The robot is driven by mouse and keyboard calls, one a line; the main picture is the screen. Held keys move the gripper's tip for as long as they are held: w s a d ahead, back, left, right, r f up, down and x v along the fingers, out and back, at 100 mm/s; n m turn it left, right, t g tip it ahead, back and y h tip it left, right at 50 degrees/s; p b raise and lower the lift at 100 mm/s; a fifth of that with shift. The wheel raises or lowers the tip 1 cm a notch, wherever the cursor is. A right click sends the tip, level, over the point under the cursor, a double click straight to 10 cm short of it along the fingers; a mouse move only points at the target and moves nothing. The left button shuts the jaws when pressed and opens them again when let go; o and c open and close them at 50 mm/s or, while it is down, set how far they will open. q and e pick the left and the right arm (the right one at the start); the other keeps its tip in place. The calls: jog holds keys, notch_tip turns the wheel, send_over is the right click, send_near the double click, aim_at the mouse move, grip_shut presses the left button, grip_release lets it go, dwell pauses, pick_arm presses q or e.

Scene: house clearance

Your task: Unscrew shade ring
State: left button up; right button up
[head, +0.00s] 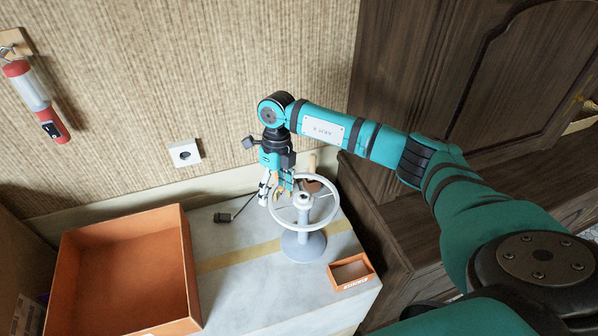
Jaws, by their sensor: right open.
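A lamp base (303,246), grey-blue and upright, stands on the pale tabletop. A white spoked hoop (331,219) surrounds its socket (303,199) near the top. I cannot clearly tell a separate shade ring at the socket. My right gripper (277,195) points down at the back left of the hoop, its fingers open. The fingertips are close to the hoop's rim; I cannot tell whether they touch it. The gripper and wrist partly hide what lies behind the lamp. My left gripper is not in view.
A large orange box (185,262) stands open at the left. A small orange tray (372,271) lies right of the lamp. A black plug (222,217) with cord lies behind. A wall socket (184,153) and hanging torch (36,100) are on the wall; a dark wooden cabinet (385,235) stands right.

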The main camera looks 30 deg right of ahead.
aim_at(303, 195)
jog(key=d+r+h, duration=0.2)
jog(key=d, duration=0.5)
jog(key=shift+m+g, duration=0.3)
jog(key=shift+g, duration=0.1)
jog(key=shift+s+d+f+b, duration=0.1)
jog(key=shift+s+f+b, duration=0.35)
jog(key=shift+f, duration=0.7)
jog(key=shift+s+a+f+b, duration=0.1)
jog(key=shift+f+b, duration=0.6)
jog(key=shift+f, duration=0.4)
jog(key=shift+s+d+f+b, duration=0.1)
jog(key=shift+s+f+b, duration=0.35)
jog(key=shift+f, duration=0.7)
jog(key=shift+f+b, duration=0.35)
jog(key=shift+b, duration=0.05)
jog(key=c, duration=1)
jog(key=o, duration=1.1)
jog(key=shift+c, duration=0.2)
